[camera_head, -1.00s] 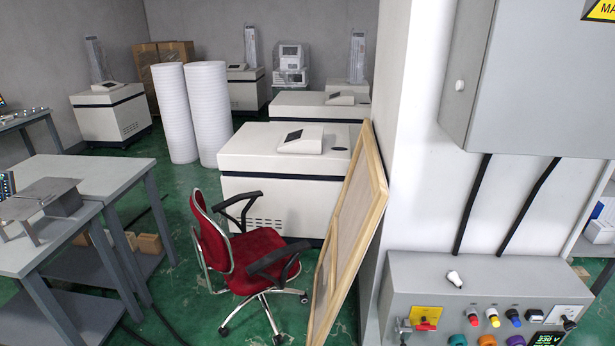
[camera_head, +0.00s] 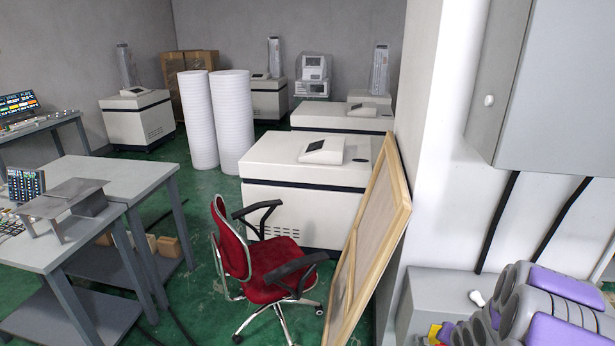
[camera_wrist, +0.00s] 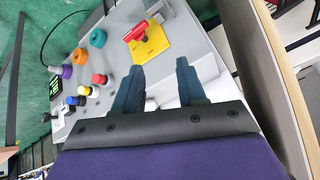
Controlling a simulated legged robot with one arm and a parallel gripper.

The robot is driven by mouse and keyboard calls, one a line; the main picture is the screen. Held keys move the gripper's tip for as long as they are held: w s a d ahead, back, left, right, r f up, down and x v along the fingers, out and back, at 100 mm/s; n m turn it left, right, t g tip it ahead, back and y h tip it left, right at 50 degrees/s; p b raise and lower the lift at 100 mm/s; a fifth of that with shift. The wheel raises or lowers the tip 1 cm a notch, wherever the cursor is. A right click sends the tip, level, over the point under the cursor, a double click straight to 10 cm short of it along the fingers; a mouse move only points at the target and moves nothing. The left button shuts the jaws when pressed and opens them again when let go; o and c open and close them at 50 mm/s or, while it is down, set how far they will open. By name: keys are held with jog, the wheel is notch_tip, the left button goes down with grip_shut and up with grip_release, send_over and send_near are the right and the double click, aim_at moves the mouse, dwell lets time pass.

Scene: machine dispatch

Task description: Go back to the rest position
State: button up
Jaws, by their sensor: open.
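My gripper (camera_wrist: 160,82) shows in the wrist view with its two dark fingers apart and nothing between them. It is above the grey control panel (camera_wrist: 205,70). A red switch handle (camera_wrist: 137,32) on a yellow plate (camera_wrist: 153,46) is just beyond the fingertips, apart from them. Orange, purple and teal knobs and several small coloured buttons are to the left of the fingers. In the head view, my purple and grey arm covers most of the panel (camera_head: 425,300) at the lower right; the fingers are not visible there.
A wooden-framed board (camera_head: 375,245) leans against the white wall beside the panel. A grey cabinet (camera_head: 560,90) is above the panel. A red chair (camera_head: 265,260), grey tables (camera_head: 130,175) and white machines (camera_head: 300,185) stand to the left. Green floor is open between them.

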jog(key=s+a+r+n+g, duration=0.25)
jog(key=s+a+r, duration=0.25)
jog(key=a+r, duration=0.3)
jog(key=s+a+r+n+g, duration=0.1)
jog(key=s+a+r, duration=0.4)
jog(key=s, duration=0.5)
jog(key=s+a+r+n+g+y, duration=0.1)
jog(key=s+a+r+n+g, duration=0.1)
jog(key=s+a+r, duration=0.3)
jog(key=s+a+r+n+g+y, duration=0.1)
jog(key=s+a+r, duration=0.4)
jog(key=s+a, duration=0.5)
jog(key=s+n+g, duration=0.1)
jog(key=s+g, duration=0.1)
jog(key=s, duration=0.2)
jog(key=shift+s+a+r, duration=0.25)
jog(key=shift+s+a, duration=0.05)
jog(key=shift+a, duration=0.1)
